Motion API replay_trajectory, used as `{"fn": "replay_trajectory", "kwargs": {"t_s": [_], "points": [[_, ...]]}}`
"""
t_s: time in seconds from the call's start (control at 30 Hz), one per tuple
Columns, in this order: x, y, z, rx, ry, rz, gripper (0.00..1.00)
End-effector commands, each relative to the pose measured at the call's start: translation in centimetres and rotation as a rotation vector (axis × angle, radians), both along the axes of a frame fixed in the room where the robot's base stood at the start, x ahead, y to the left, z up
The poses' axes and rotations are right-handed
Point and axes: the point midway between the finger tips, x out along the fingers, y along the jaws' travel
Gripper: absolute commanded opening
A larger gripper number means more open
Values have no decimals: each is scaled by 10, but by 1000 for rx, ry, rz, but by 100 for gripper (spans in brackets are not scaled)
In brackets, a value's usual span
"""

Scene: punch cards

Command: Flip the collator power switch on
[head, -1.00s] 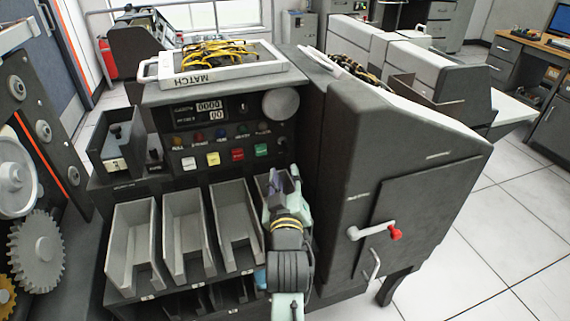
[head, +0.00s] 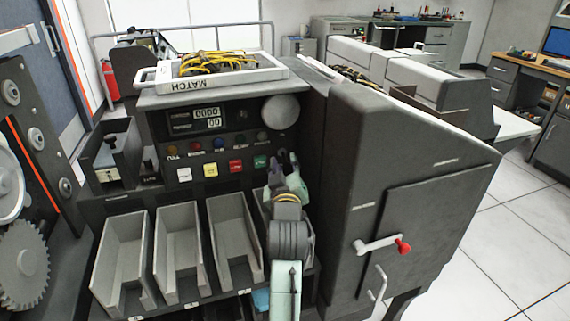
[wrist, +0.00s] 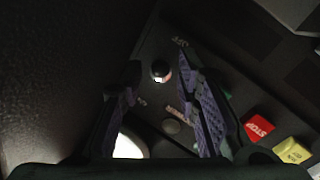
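The collator (head: 340,180) is the dark machine with a control panel in the head view. In the wrist view, the power switch (wrist: 160,71) shows as a small shiny round tip on the dark panel, with small lettering around it. My gripper (wrist: 158,85) has its two purple-padded fingers apart, one on each side of the switch tip in the picture. I cannot tell whether either finger touches it. In the head view, my gripper (head: 285,160) is at the right end of the panel, beside the green button, and hides the switch.
White, yellow, red and green buttons (head: 236,168) line the panel, below small lamps and a counter (head: 207,118). A large round disc (head: 279,112) sits above my gripper. Open card bins (head: 126,260) stand below. A red-handled crank (head: 403,247) sticks out at the right.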

Motion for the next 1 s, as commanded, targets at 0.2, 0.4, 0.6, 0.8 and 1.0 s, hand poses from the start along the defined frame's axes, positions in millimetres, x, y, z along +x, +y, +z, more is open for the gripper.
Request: {"fn": "replay_trajectory", "kwargs": {"t_s": [0.2, 0.4, 0.6, 0.8, 1.0], "points": [[1, 0, 0, 0, -1, 0, 30], [1, 0, 0, 0, -1, 0, 21], [1, 0, 0, 0, 0, 0, 8], [1, 0, 0, 0, 0, 0, 0], [1, 0, 0, 0, 0, 0, 0]]}}
